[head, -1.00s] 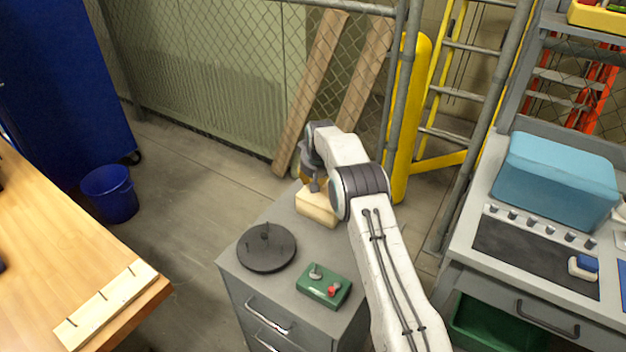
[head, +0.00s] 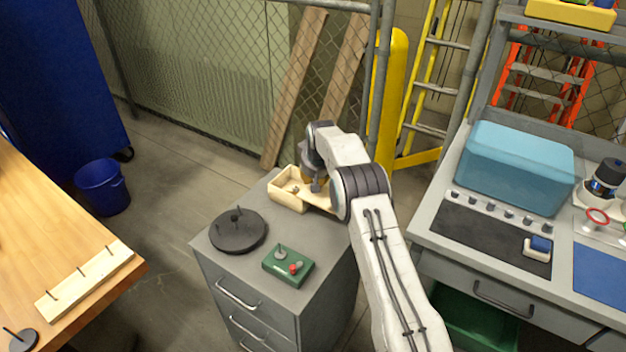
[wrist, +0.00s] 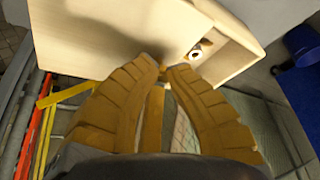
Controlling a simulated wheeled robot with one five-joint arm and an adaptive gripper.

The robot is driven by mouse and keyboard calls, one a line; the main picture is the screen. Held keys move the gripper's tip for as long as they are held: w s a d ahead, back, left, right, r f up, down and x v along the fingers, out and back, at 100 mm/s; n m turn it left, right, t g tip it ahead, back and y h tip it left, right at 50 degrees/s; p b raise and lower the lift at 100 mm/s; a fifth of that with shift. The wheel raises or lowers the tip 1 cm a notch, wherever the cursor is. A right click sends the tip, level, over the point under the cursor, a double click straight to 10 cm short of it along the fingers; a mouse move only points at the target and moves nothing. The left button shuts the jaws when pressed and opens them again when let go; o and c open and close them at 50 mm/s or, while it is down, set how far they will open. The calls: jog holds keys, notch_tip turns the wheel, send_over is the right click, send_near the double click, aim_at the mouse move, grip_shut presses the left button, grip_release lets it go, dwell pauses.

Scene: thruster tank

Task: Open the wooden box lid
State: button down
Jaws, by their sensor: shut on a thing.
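The pale wooden box (head: 287,204) sits on top of the grey drawer cabinet. Its left part is open, and its flat wooden lid (head: 320,198) sticks out to the right, partly behind my arm. In the wrist view the lid (wrist: 100,38) covers the left and middle, beside the open box interior with its rim (wrist: 243,62). A small whitish ring-like thing (wrist: 201,50) shows inside. My gripper (wrist: 163,70) has its tan fingers close together at the lid's edge, shut on the lid. The exact gripped spot is hidden by the fingertips.
On the cabinet (head: 262,308) stand a dark round disc with a peg (head: 238,232) and a green control box (head: 288,266) in front of the wooden box. A wooden table (head: 60,215) is at left, a workbench with a blue case (head: 515,168) at right, and a fence behind.

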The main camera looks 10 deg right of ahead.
aim_at(319, 198)
jog(key=shift+s+d+f, duration=0.1)
jog(key=shift+s+d, duration=0.25)
jog(key=shift+d, duration=0.1)
jog(key=shift+w, duration=0.1)
jog(key=shift+a, duration=0.1)
jog(key=c, duration=1.4)
grip_release()
jog(key=shift+w+f, duration=0.1)
jog(key=shift+w, duration=0.05)
jog(key=o, duration=0.3)
jog(key=shift+r, duration=0.25)
jog(key=v, duration=1.1)
jog(key=shift+s+r, duration=0.2)
jog(key=shift+r, duration=0.1)
